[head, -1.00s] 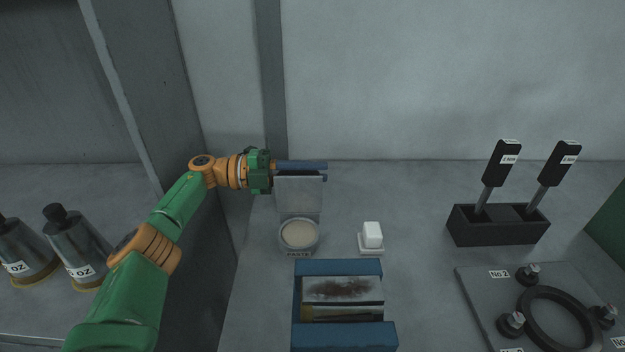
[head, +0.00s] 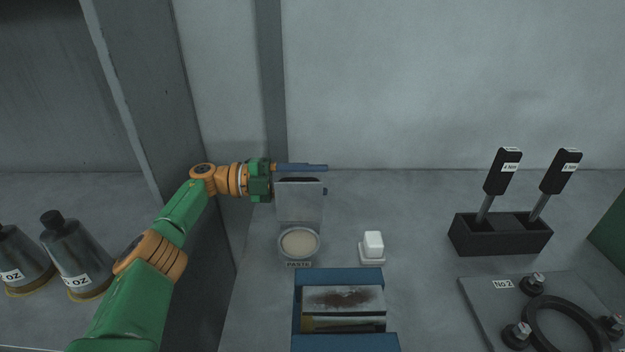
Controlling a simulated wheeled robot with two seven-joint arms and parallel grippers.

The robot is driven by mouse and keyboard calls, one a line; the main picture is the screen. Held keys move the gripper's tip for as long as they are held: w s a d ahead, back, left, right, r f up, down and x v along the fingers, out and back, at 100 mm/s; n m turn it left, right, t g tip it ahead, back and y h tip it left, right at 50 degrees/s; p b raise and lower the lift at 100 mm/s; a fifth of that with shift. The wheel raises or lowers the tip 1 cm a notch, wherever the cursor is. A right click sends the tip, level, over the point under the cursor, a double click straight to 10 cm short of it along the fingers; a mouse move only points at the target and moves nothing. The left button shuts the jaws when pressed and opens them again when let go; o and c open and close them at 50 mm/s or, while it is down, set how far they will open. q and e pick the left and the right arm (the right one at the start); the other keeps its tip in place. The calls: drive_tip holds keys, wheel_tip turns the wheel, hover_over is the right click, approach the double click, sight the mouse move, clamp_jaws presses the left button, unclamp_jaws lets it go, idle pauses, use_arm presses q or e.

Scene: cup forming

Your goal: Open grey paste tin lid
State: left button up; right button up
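The grey paste tin (head: 299,243) stands on the bench with pale beige paste showing in its round mouth and a "PASTE" label at its front. Its lid, a flat grey plate (head: 299,205), stands upright at the back of the tin, so the tin is open. My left gripper (head: 323,180) is at the top of the lid, its blue fingers pointing right. One finger lies above the lid's top edge; the tip of the other pokes out behind the lid's right edge. The fingers are apart. Whether they touch the lid is unclear. My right gripper is not in view.
A blue box (head: 339,277) with a stained plate and a brush is in front of the tin. A white block (head: 373,244) sits to the right. A black holder (head: 500,236) with two drivers and a plate with a ring (head: 490,300) stand farther right. Weights stand left.

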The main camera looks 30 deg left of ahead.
use_arm(q)
drive_tip(key=shift+o, duration=0.9)
wheel_tip(320, 180, up, 7)
drive_tip(key=s, duration=0.1)
drive_tip(key=shift+s+d, duration=0.2)
drive_tip(key=shift+d, duration=0.1)
drive_tip(key=s+d+r+b, duration=0.1)
drive_tip(key=s+d, duration=0.1)
drive_tip(key=s, duration=0.1)
drive_tip(key=s+d+r+b, duration=0.1)
drive_tip(key=s+r, duration=0.1)
drive_tip(key=s, duration=0.1)
drive_tip(key=s+d+r+b, duration=0.1)
drive_tip(key=s+d+r, duration=0.1)
drive_tip(key=s, duration=0.2)
drive_tip(key=shift+s+d+r+b, duration=0.1)
drive_tip(key=shift+d+b, duration=0.2)
drive_tip(key=shift+b, duration=0.1)
drive_tip(key=shift+c, duration=0.9)
drive_tip(key=shift+s+d+r+b, duration=0.25)
drive_tip(key=shift+s+r+b, duration=0.2)
drive_tip(key=shift+b, duration=0.1)
drive_tip(key=shift+w, duration=0.15)
drive_tip(key=shift+f, duration=0.1)
